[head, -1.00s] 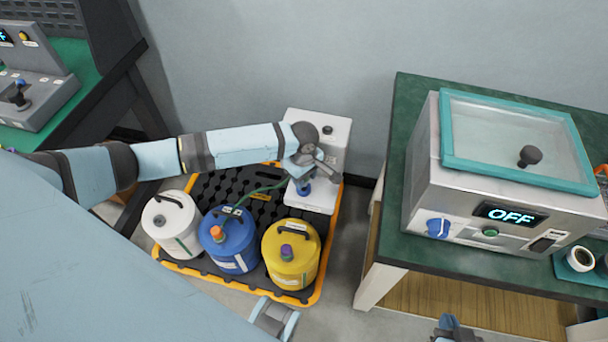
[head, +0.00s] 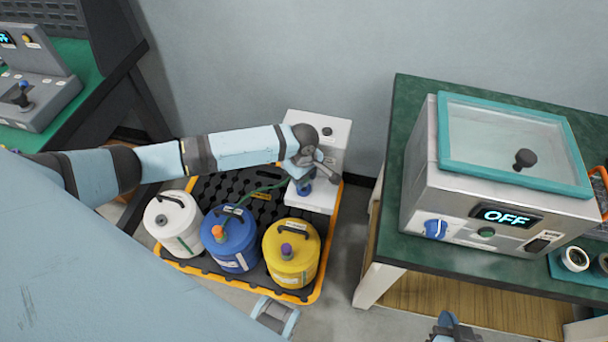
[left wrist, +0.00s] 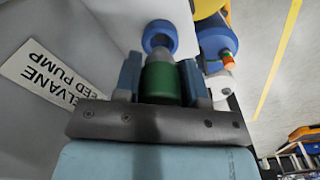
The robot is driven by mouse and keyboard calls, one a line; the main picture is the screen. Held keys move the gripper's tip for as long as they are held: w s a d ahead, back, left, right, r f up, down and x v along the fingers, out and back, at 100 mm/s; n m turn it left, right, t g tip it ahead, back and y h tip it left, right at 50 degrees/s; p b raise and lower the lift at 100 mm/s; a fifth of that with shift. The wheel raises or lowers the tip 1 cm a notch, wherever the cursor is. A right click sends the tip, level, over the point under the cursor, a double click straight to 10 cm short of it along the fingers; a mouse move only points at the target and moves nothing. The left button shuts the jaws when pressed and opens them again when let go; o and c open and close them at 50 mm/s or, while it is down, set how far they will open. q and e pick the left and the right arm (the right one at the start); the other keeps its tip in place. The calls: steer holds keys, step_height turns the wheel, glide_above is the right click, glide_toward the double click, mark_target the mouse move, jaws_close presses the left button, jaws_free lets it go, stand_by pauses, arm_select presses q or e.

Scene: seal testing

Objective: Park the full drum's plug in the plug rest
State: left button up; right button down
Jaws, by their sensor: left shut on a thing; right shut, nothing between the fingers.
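My left gripper (head: 304,184) is over the front part of the white pump unit (head: 312,200). In the left wrist view its fingers (left wrist: 160,78) are shut on a green plug (left wrist: 163,84) with a grey end. The grey end points at a blue ring (left wrist: 160,37) on a white surface, probably the plug rest. I cannot tell whether they touch. The white drum (head: 183,238) has a green stripe and a grey spot on its top, perhaps its open hole. My right gripper (head: 449,328) is shut and empty at the bottom edge, partly cut off.
A blue drum (head: 240,258) with an orange cap and green hose and a yellow drum (head: 305,262) with a purple cap share the orange-edged tray (head: 322,262). At right, a green-topped bench (head: 389,235) carries a box reading OFF (head: 420,200). Another bench stands at left.

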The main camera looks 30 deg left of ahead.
arm_select(q)
steer(key=shift+f, duration=1.35)
arm_select(e)
steer(key=shift+r, duration=0.15)
arm_select(q)
steer(key=o, duration=1)
steer(key=shift+f, duration=0.1)
steer(key=shift+o, duration=0.2)
steer(key=shift+r+p, duration=0.4)
steer(key=shift+r, duration=0.35)
step_height(320, 180, up, 12)
steer(key=shift+s+r+p, duration=0.15)
steer(key=shift+r+p, duration=0.05)
steer(key=shift+p, duration=0.65)
arm_select(e)
steer(key=shift+s+d+f, duration=0.25)
steer(key=shift+s, duration=0.1)
steer(key=shift+w, duration=0.1)
